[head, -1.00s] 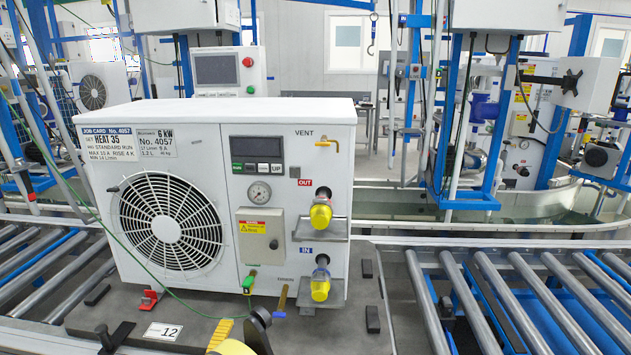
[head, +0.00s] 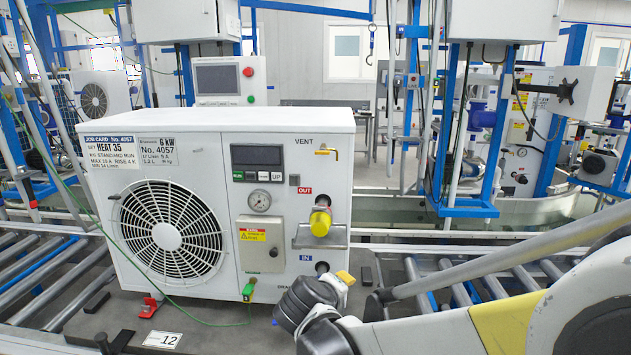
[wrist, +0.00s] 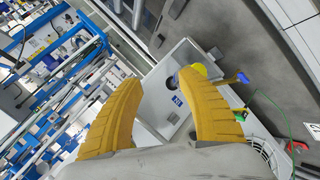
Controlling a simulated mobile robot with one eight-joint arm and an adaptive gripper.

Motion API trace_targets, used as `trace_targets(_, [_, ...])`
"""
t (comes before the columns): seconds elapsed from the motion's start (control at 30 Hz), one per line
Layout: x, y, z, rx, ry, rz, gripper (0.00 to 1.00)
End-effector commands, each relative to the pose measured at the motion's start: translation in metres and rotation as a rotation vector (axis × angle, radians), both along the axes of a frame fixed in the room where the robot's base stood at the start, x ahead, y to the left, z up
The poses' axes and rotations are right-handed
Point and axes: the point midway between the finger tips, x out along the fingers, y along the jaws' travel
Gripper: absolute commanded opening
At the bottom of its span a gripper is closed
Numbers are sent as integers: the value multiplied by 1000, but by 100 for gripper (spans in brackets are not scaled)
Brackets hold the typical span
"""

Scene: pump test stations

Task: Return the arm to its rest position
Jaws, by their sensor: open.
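My gripper (wrist: 150,62) is open in the wrist view, with its two curved yellow fingers spread wide and no object gripped between them. In the head view my arm reaches in from the lower right, and its wrist end is in front of the lower right corner of the white heat pump unit (head: 170,125).
A green cable (head: 215,323) runs along the unit's front. A roller conveyor (head: 480,270) lies right of the unit, partly behind my arm. A number 12 card (head: 162,340) lies on the pallet.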

Motion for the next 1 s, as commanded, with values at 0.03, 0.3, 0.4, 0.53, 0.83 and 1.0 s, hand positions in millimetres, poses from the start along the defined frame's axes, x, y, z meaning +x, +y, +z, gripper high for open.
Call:
trace_targets(0.03, [-16, -25, 10, 52, 24, -40, 46])
trace_targets(0.3, [-119, -108, 32, 368, 129, -225, 46])
trace_targets(0.4, [-161, -126, 33, 489, 152, -292, 46])
trace_targets(0.53, [-208, -137, 28, 635, 168, -367, 46])
trace_targets(0.83, [-256, -138, 18, 809, 172, -445, 46])
trace_targets(1.0, [-257, -138, 18, 815, 172, -447, 46])
